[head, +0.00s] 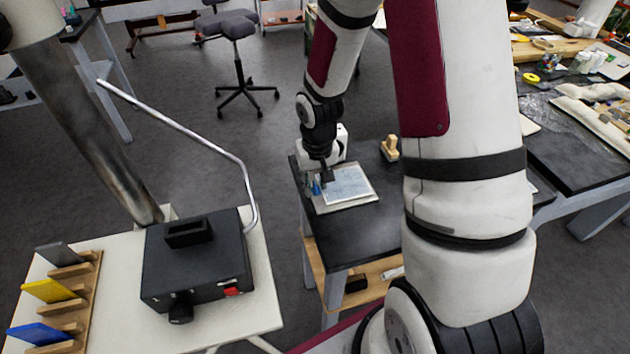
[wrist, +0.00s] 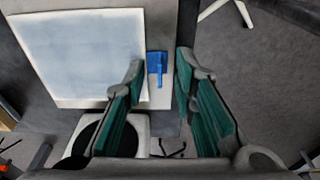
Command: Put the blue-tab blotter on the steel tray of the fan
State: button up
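A pale blue-grey sheet with a white border, seemingly the blotter (head: 348,184), lies on a pale board on the dark table; it fills the upper left of the wrist view (wrist: 85,50). A small blue tab (wrist: 155,62) stands at its right edge. My gripper (wrist: 162,70) is open above this edge, with the tab between its fingertips and a gap on the right. In the head view my gripper (head: 324,178) is at the sheet's left side. A white unit with a round black opening, possibly the fan (wrist: 142,128), is partly hidden by my gripper. I cannot make out a steel tray.
At left, a white table (head: 120,255) carries a black box (head: 197,258) with a bent metal tube, and a wooden rack (head: 85,300) with grey, yellow and blue plates. A small wooden block (head: 390,147) stands behind the sheet. A stool (head: 235,30) is farther off.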

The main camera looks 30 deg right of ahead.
jog(key=s+a+r+n+t, duration=0.15)
jog(key=s+r, duration=0.25)
jog(key=r, duration=0.8)
jog(key=s+a+r+m, duration=0.15)
jog(key=s+r, duration=0.35)
jog(key=r, duration=0.7)
jog(key=s+a+r+n+t, duration=0.2)
jog(key=s+r, duration=0.4)
jog(key=s, duration=0.5)
jog(key=shift+s+a+r+p, duration=0.3)
jog(key=shift+a+r+p, duration=0.05)
jog(key=shift+a, duration=0.35)
jog(key=shift+d, duration=0.1)
